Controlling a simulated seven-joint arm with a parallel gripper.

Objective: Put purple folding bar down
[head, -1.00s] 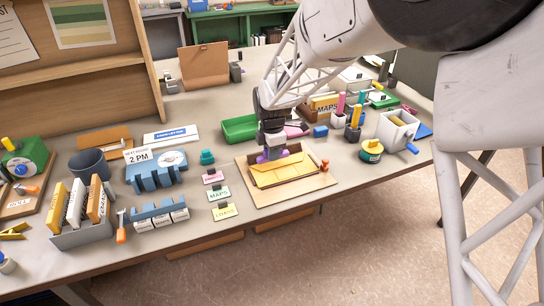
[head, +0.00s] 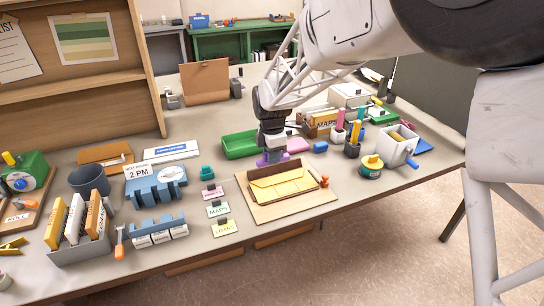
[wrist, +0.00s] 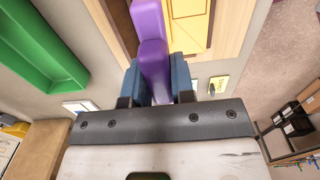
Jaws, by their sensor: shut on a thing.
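The purple folding bar (wrist: 150,45) is held between the blue fingers of my gripper (wrist: 157,80) in the wrist view. In the head view, my gripper (head: 271,154) is at the back edge of the wooden board (head: 245,205), and only a little of the purple bar (head: 263,160) shows under it. I cannot tell whether the bar touches the board or table. A yellow envelope (head: 278,187) lies on the board in front of my gripper.
A green tray (head: 240,144) is just behind and left of my gripper. A pink item (head: 297,145) and a blue block (head: 320,147) lie to its right. Label cards and a teal stamp (head: 207,172) stand left of the board. A yellow-topped round container (head: 371,165) is at right.

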